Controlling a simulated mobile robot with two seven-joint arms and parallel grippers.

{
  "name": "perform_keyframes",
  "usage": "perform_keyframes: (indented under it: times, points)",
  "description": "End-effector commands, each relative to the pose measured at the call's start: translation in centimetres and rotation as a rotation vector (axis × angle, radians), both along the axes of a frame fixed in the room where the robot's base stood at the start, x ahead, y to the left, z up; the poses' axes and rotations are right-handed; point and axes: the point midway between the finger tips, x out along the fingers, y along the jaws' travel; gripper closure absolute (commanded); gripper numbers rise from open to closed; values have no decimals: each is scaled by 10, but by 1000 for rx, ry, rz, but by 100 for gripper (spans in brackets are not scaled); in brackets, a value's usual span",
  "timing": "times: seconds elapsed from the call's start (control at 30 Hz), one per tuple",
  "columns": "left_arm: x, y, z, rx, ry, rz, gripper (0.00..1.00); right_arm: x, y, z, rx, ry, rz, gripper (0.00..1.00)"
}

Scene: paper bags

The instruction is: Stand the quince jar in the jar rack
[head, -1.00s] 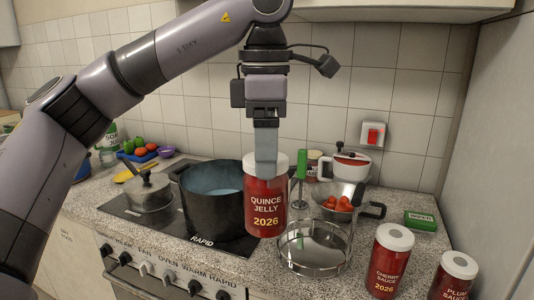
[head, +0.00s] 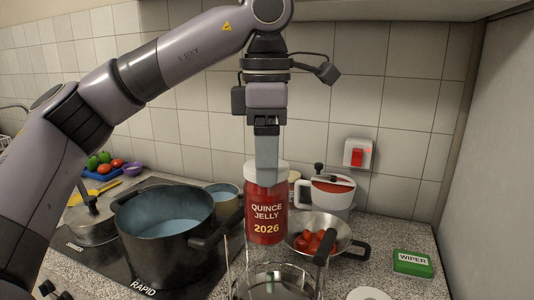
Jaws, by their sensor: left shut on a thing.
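The quince jar (head: 267,217) is red with a white lid and a "QUINCE JELLY 2026" label. It is upright in the air. My left gripper (head: 267,158) is shut on it from above, at the lid. The jar rack (head: 277,268), a round metal rack with thin uprights, stands on the counter at the bottom middle, partly cut off by the frame. The jar appears just above and behind its near rim; I cannot tell whether it is directly over the rack. My right gripper is not in view.
A big dark pot (head: 165,230) stands on the hob left of the rack. A green wiper box (head: 412,262) lies right. A white jar lid (head: 369,294) shows at the bottom edge.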

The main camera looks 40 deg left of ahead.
Motion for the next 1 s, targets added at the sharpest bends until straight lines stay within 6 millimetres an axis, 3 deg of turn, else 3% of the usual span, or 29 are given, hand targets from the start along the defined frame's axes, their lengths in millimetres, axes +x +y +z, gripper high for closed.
perform_keyframes:
  times: [0.87,1.0]
  points:
    - [0,0,-73,-3,0,0,65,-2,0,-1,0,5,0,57]
    - [0,0,-90,-1,-2,1,65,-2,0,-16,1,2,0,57]
